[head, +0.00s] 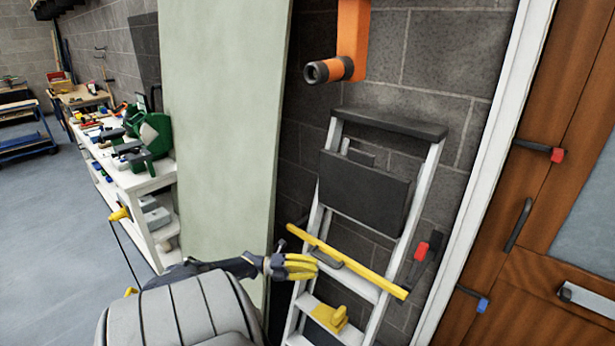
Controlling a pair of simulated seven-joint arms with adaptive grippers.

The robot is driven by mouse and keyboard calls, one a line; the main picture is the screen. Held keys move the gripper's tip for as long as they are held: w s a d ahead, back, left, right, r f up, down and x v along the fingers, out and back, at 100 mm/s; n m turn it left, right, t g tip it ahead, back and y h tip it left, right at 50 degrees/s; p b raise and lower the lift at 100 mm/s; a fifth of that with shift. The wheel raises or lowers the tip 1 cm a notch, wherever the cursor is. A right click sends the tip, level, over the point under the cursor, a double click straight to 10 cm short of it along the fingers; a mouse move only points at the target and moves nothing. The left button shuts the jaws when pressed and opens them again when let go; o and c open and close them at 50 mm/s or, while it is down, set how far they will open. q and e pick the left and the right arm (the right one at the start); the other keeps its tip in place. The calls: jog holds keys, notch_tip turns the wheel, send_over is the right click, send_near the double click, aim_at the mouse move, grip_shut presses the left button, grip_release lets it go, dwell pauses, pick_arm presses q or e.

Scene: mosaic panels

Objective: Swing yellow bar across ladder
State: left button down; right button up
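A dark handle-like piece sits at the bar's middle. My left gripper (304,267), grey with yellow fingers, is just left of the ladder, below the bar's left end. It looks close to the bar, but I cannot tell whether it touches it or how far its fingers are apart. My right gripper is not in view.
A yellow piece (331,317) sits on a lower ladder step. A red-tipped handle (420,252) is by the right rail. An orange bracket (352,40) hangs above. A pale green panel (222,120) stands left, a wooden door (535,205) right. A cluttered white bench (150,178) is far left.

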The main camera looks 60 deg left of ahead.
pick_arm(q)
jog(key=v, duration=1.1)
jog(key=shift+s+a, duration=0.25)
jog(key=shift+s, duration=0.1)
notch_tip(320, 180, down, 19)
jog(key=w+a+n+g+y, duration=0.2)
jog(key=a+n+g+y, duration=0.1)
jog(key=n+y, duration=0.65)
jog(key=s+d+f+n+g+y, duration=0.2)
jog(key=s+d+f+n, duration=0.2)
jog(key=f, duration=0.4)
jog(key=s+d+f+n+g+y, duration=0.2)
jog(key=s+d+f+n, duration=0.2)
jog(key=f, duration=0.5)
jog(key=s+d+f+n+g, duration=0.2)
jog(key=s+d+f, duration=0.35)
jog(key=d, duration=0.25)
jog(key=s+d+f+n+g, duration=0.2)
jog(key=s+d+f+n, duration=0.1)
jog(key=s+d+f, duration=0.4)
jog(key=s+d, duration=0.3)
jog(key=d, duration=0.4)
jog(key=s+d+n+g+h, duration=0.1)
jog(key=s+d, duration=0.2)
jog(key=d, duration=0.5)
jog(key=s+d+f+g+h, duration=0.1)
jog(key=s+d, duration=0.3)
jog(key=d, duration=0.4)
jog(key=shift+s+d+f, duration=0.3)
jog(key=shift+d, duration=0.1)
